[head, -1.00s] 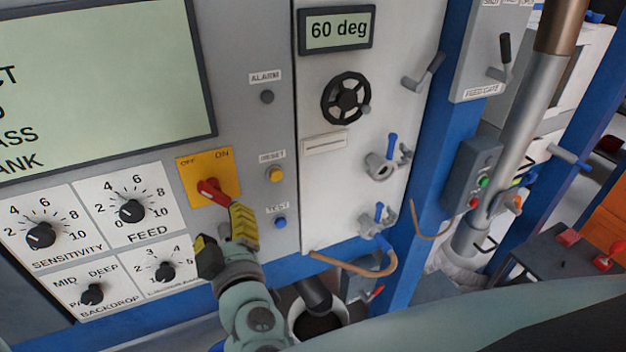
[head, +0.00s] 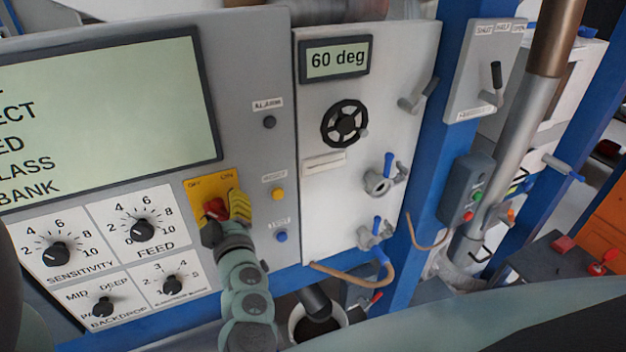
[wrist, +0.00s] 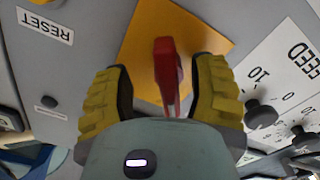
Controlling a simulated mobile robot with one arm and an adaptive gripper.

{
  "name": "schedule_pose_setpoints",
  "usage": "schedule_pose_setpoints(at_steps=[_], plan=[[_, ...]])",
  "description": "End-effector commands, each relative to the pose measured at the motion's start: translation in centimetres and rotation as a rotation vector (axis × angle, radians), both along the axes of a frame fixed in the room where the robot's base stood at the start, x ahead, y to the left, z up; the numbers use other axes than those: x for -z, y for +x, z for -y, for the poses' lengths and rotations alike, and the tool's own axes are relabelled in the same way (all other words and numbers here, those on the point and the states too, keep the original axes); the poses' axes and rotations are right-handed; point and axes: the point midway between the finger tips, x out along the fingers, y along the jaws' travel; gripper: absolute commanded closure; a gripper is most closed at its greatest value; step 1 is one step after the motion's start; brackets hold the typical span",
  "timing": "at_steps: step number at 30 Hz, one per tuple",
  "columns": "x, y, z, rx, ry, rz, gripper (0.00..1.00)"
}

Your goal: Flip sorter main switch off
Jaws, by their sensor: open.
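The main switch is a red lever (head: 215,207) on a yellow plate (head: 200,187) marked OFF at left and ON at right. My gripper (head: 223,214) is at the plate in the head view and partly covers the lever. In the wrist view, the red lever (wrist: 166,65) stands out from the yellow plate (wrist: 205,42) between the two yellow fingers of my open gripper (wrist: 162,88). A gap shows on both sides of the lever, a little wider on the left. Whether a finger touches it lower down is hard to tell.
Dials for sensitivity and feed (head: 142,230) sit left of the switch. A yellow reset button (head: 278,194), a blue test button (head: 281,237) and an alarm lamp (head: 269,122) are to its right. A large screen (head: 110,110) is above. A handwheel (head: 345,123) and valves stand further right.

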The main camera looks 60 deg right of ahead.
Motion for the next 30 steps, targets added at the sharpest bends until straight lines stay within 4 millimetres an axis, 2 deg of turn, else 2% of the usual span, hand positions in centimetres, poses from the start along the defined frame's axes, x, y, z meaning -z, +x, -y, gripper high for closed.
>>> schedule_pose_setpoints(at_steps=[1, 9, 19, 20, 30], plan=[[-0.5, 0.1, 0.3, 0.006, 0.001, 0.002, 0.43], [0.0, 1.3, 0.0, -0.015, 0.011, 0.004, 0.43], [0.1, 1.5, -0.1, -0.017, 0.010, 0.004, 0.43], [0.1, 1.5, -0.1, -0.018, 0.010, 0.005, 0.38], [0.0, 1.5, -0.1, -0.019, 0.010, 0.004, 0.73]])
